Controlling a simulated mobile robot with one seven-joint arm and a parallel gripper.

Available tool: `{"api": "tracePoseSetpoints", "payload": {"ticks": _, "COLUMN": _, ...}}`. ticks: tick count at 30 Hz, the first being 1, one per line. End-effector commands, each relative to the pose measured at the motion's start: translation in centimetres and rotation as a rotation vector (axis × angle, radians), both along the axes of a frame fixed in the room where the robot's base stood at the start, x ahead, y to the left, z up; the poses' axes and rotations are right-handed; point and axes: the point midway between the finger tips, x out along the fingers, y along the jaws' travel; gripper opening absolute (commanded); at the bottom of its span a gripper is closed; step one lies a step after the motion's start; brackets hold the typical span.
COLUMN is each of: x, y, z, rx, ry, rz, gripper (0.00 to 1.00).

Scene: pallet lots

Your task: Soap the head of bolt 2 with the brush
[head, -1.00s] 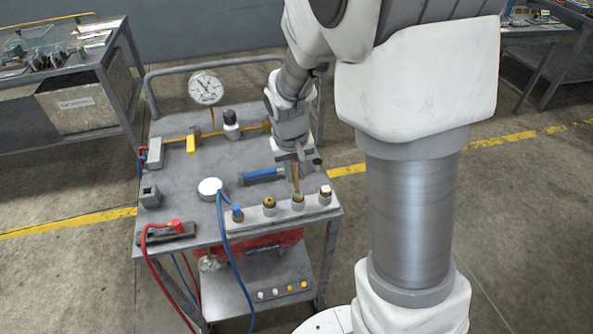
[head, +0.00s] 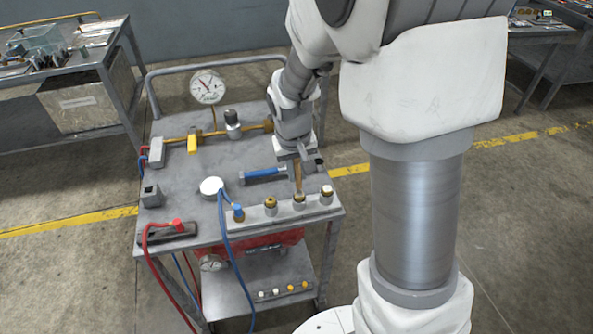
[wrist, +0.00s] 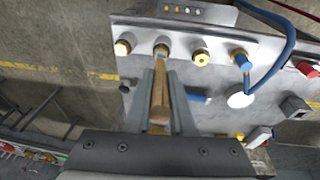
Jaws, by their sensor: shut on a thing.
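My gripper (head: 297,160) is shut on the brush, a slim wooden-brown stick (head: 298,180), and points down over the front of the cart. In the wrist view the brush (wrist: 159,105) lies between the fingers. Its tip meets or overlaps one brass bolt head (wrist: 161,49); I cannot tell whether they touch. This bolt (head: 299,201) is second from the right in the row on a grey block (head: 285,214) in the head view. Beside it are another brass one (head: 270,204), a blue-topped one (head: 238,213) and a white-topped one (head: 326,192). No numbers are readable.
A blue-handled tool (head: 264,174) lies just behind the row. A round white-topped item (head: 211,187), a gauge (head: 207,87) and a brass pipe with a yellow handle (head: 192,143) are on the cart. Blue (head: 223,240) and red (head: 146,250) hoses hang over its front.

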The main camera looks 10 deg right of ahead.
Motion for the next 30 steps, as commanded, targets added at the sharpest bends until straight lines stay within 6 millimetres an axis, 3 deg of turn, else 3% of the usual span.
{"api": "tracePoseSetpoints", "payload": {"ticks": 10, "x": 0.06, "y": -0.8, "z": -0.14, "rx": 0.0, "ry": 0.0, "rz": -0.001, "gripper": 0.0}}
{"api": "tracePoseSetpoints", "payload": {"ticks": 30, "x": 0.0, "y": 0.02, "z": 0.02, "rx": 0.0, "ry": 0.0, "rz": 0.0, "gripper": 0.0}}
